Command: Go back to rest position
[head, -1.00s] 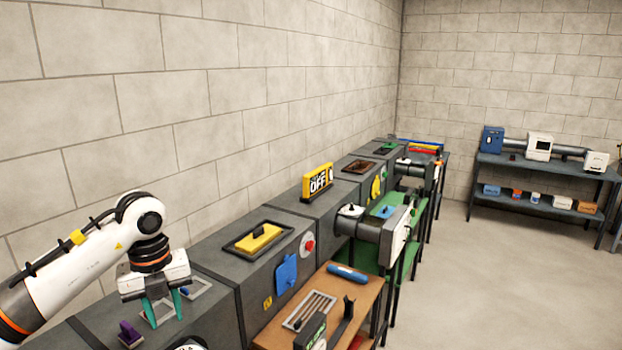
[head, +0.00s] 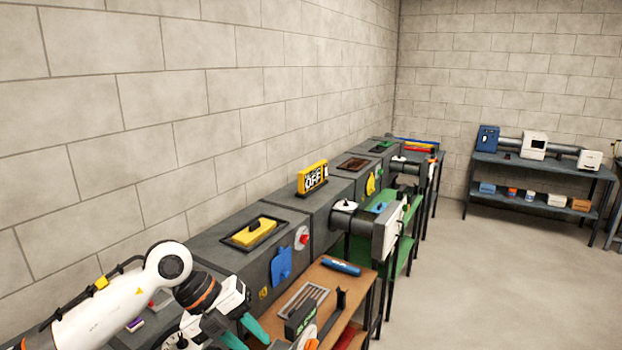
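My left gripper (head: 244,334) is in the lower left of the head view, at the end of my white arm. Its two teal fingers are spread apart, with no object seen between them; the lower finger is cut by the bottom edge. It is in front of the dark grey duct, left of the wooden bench. My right gripper is not in view.
The grey duct (head: 226,266) runs along the block wall, with a yellow-handled hatch cover (head: 254,233), a blue plate (head: 281,264) and a yellow OFF sign (head: 312,176) on it. The wooden bench (head: 335,283) holds a brush tray (head: 303,300) and a blue cylinder (head: 342,267). Floor at right is clear.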

